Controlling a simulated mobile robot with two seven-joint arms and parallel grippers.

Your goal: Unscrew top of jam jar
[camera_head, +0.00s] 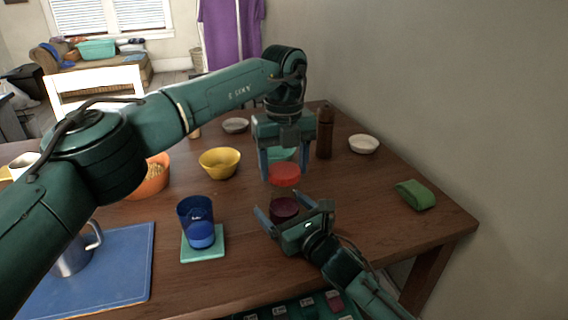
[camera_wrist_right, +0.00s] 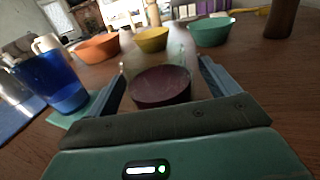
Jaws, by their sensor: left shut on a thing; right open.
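The jam jar (camera_head: 284,210) is clear glass with dark purple jam low inside. It stands upright on the table. My left gripper (camera_head: 285,168) points down from above and is shut on the red lid (camera_head: 284,175), directly over the jar. No red lid shows in the right wrist view, where the jar (camera_wrist_right: 160,86) is between my fingers. My right gripper (camera_head: 292,213) is low at the jar's near side, open, with its fingers on either side of the jar. The head view does not show clearly whether the lid touches the glass rim.
A blue cup (camera_head: 196,221) stands on a teal coaster (camera_head: 204,253) left of the jar. Yellow (camera_head: 220,163) and orange (camera_head: 148,186) bowls are behind it. A brown bottle (camera_head: 325,131) stands at back right. A green cloth (camera_head: 415,195) lies near the right edge.

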